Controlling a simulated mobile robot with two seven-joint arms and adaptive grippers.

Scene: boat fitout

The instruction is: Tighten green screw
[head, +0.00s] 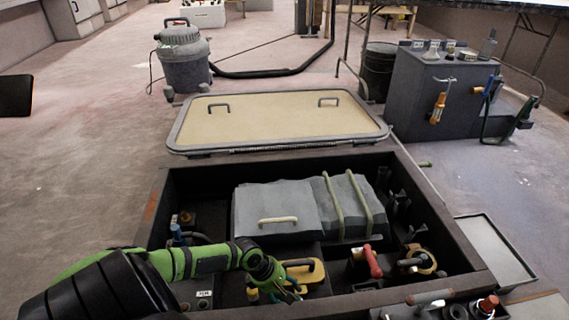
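My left arm, green and black, comes in from the lower left over the open dark box (437,203). My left gripper (287,292) is low in the box at its front, beside a yellow handle-shaped part (316,270). The gripper is small and partly hidden by its own wrist, so I cannot tell whether it is open or shut, or whether it touches the yellow part. I cannot make out a green screw for certain. My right gripper is not in view.
A beige hatch lid (275,118) lies open behind the box. Inside are a strapped grey block (275,207), a red handle (372,262) and a blue fitting (177,235). A shallow tray (495,250) is at the right. A grey tool cabinet (435,100) stands behind it.

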